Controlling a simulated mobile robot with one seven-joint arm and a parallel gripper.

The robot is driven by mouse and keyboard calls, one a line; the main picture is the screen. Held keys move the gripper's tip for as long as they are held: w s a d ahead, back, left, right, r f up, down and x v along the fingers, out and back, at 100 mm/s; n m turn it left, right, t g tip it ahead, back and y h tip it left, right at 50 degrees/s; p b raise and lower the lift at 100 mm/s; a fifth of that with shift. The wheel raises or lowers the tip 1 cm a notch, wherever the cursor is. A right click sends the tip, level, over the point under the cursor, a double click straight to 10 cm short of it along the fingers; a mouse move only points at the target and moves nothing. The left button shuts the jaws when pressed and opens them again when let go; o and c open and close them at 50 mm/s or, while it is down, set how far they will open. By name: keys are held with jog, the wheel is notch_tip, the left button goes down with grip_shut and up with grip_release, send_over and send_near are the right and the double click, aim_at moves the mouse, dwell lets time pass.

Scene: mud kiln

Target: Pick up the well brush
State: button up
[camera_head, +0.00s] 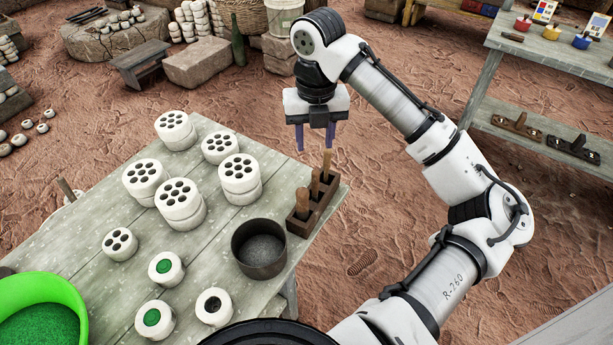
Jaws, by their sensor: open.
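A dark wooden rack (300,226) stands at the right edge of the grey plank table (110,250). Tools with upright wooden handles stand in it in a row: a near one (303,203), a middle one (315,183) and a far one (327,163). Their lower ends are hidden in the rack, so I cannot tell which is the well brush. My gripper (315,148) points down with its two purple fingers apart and nothing between them. It appears above and beyond the rack, near the far handle; I see no clear contact.
A dark round pot (260,249) stands close left of the rack. White discs with dark holes (182,199) are stacked on the table. A green bowl (42,309) is at the front left. Another table (545,50) stands at the back right. Bare earth lies between.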

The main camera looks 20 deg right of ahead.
aim_at(315, 182)
jog(key=f, duration=0.8)
jog(key=shift+s+p, duration=0.2)
jog(key=shift+p, duration=0.15)
jog(key=shift+d+f+p, duration=0.15)
jog(key=shift+f+p, duration=0.6)
jog(key=shift+f, duration=2.1)
grip_shut()
